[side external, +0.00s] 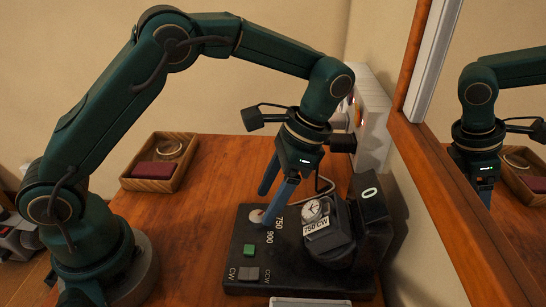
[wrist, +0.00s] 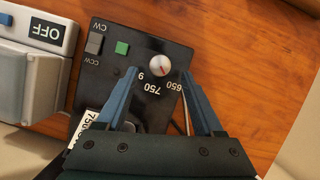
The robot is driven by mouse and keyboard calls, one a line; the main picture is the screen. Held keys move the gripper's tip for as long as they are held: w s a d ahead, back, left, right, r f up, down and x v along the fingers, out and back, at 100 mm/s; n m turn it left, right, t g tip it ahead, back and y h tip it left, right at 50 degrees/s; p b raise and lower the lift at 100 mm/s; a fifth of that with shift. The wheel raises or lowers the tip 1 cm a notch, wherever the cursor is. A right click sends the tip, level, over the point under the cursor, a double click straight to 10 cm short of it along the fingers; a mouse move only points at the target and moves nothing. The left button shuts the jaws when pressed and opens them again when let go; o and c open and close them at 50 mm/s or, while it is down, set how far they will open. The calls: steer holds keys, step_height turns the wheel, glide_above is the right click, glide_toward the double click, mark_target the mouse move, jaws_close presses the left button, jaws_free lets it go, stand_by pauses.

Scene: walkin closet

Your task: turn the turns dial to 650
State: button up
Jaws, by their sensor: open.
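The turns dial (wrist: 159,65) is a small round white knob with a red mark on the black panel of a watch winder (side external: 240,270). In the wrist view, 650, 750 and a partly hidden 9 are printed beside it; I cannot tell exactly which number the mark faces. The dial (side external: 256,215) shows partly in the side view, with 750 and 900 readable. My gripper (wrist: 160,74) is open and points down at the panel, a finger on either side of the dial with gaps between. In the side view my gripper (side external: 266,208) is low over the dial; contact is unclear.
The panel also has a green button (wrist: 122,48) and a grey CW/CCW switch (wrist: 95,43). A wooden tray (side external: 185,183) stands back left; a mirror (side external: 480,190) is at right. A white OFF-marked device (wrist: 45,32) is nearby.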

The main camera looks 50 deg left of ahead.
steer(key=shift+v, duration=1.15)
steer(key=s+a+r+n+t+h, duration=0.1)
steer(key=s+a+r+t, duration=0.1)
steer(key=r, duration=0.3)
steer(key=s+a+r+n+t+h, duration=0.1)
steer(key=s+a+r+t, duration=0.1)
steer(key=r, duration=0.4)
steer(key=s+a+f+n+t, duration=0.2)
steer(key=s+f+n+t, duration=0.2)
steer(key=s, duration=0.3)
steer(key=shift+t, duration=0.7)
